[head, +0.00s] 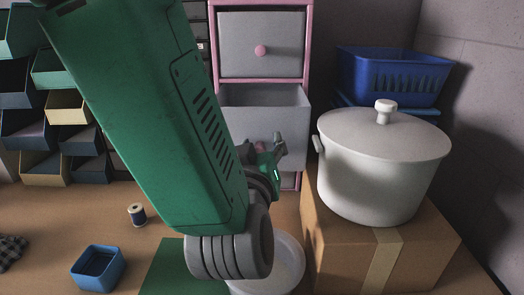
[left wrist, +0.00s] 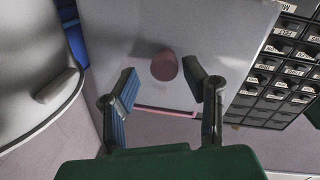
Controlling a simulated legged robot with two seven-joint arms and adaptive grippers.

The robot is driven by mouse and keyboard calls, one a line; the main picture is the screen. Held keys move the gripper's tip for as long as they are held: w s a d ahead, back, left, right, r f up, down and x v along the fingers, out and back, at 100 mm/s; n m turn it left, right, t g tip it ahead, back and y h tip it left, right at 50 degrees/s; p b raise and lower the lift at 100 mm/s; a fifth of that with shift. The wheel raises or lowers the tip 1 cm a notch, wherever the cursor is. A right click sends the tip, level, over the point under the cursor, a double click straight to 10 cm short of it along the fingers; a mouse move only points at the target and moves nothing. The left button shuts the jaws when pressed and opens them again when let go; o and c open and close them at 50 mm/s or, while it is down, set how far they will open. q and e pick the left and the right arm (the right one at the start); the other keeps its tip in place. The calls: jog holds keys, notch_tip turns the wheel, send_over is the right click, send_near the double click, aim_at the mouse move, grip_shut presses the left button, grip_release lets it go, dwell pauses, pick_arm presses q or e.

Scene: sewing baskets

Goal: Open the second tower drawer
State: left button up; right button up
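The drawer tower (head: 304,45) has a pink frame and grey drawers. Its top drawer (head: 240,30) is shut and has a pink knob. The second drawer (head: 265,95) stands pulled out, and its inside shows from above. My left gripper (head: 268,158) is in front of this drawer's face and partly hides its pink knob (head: 261,147). In the left wrist view, my left gripper (left wrist: 160,82) is open, with its fingers apart and the pink knob (left wrist: 164,66) just beyond and between the tips. Contact with the knob is not visible. My right gripper is not in view.
A white lidded pot (head: 375,165) stands on a cardboard box (head: 340,250), close right of the gripper. A blue basket (head: 390,75) is behind it. A white bowl (head: 290,270), blue tray (head: 97,268) and thread spool (head: 137,214) sit below. Stacked bins (head: 45,140) stand left.

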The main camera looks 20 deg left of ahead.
pick_arm(q)
notch_tip(320, 180, up, 9)
jog(key=shift+f, duration=0.1)
dwell(0.4)
